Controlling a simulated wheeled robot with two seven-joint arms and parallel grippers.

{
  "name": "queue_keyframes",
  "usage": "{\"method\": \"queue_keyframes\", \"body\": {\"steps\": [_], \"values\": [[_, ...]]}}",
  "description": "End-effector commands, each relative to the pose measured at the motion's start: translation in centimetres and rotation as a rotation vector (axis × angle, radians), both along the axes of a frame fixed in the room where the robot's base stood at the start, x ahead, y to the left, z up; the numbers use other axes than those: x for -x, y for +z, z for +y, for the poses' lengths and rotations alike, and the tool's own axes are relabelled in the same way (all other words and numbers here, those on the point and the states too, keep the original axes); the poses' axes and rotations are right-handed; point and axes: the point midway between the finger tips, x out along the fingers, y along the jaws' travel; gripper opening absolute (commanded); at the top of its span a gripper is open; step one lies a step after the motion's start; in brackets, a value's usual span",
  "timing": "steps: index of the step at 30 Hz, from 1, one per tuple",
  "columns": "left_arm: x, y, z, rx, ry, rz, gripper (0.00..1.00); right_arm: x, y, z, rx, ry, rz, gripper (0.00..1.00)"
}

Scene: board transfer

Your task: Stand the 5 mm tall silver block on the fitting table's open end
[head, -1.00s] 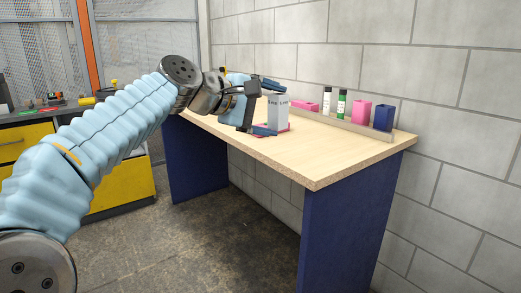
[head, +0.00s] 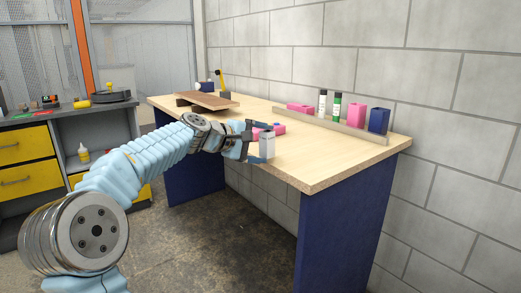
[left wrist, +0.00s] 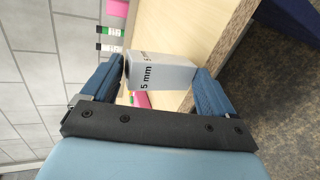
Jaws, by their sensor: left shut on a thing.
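My left gripper (head: 262,146) is shut on the silver block (head: 267,147), with one finger on each side. The block is upright in the head view, near the front edge of the wooden table (head: 330,165). In the left wrist view the gripper (left wrist: 160,85) holds the block (left wrist: 172,74), and its "5 mm" label shows. Its base is close to the tabletop in the picture; I cannot tell whether it touches. The table's right end is bare in front of the back ledge. My right gripper is not in view.
Pink pieces (head: 279,129) lie just behind the gripper. A brown board (head: 208,101) lies at the far left end. A grey workbench stands left.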

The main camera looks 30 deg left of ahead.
Motion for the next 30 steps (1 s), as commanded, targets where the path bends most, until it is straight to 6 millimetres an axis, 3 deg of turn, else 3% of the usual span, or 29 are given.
{"method": "queue_keyframes", "body": {"steps": [3,14,15,17,26,30], "values": [[0.1,-1.4,0.0,0.000,0.002,-0.001,0.49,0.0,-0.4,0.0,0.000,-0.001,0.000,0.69],[0.1,-1.8,-0.1,-0.001,0.000,-0.004,0.49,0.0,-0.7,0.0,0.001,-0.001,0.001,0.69],[0.1,-1.8,0.0,-0.001,0.001,-0.002,0.91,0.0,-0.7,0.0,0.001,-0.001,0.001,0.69],[0.1,-1.7,0.0,-0.001,0.001,-0.001,1.00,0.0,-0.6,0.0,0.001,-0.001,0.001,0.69],[0.1,-1.2,-0.1,-0.001,0.000,-0.001,1.00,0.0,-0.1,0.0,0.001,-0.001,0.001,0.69],[1.9,-1.0,0.8,-0.003,0.004,-0.002,1.00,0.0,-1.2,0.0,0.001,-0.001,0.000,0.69]]}}
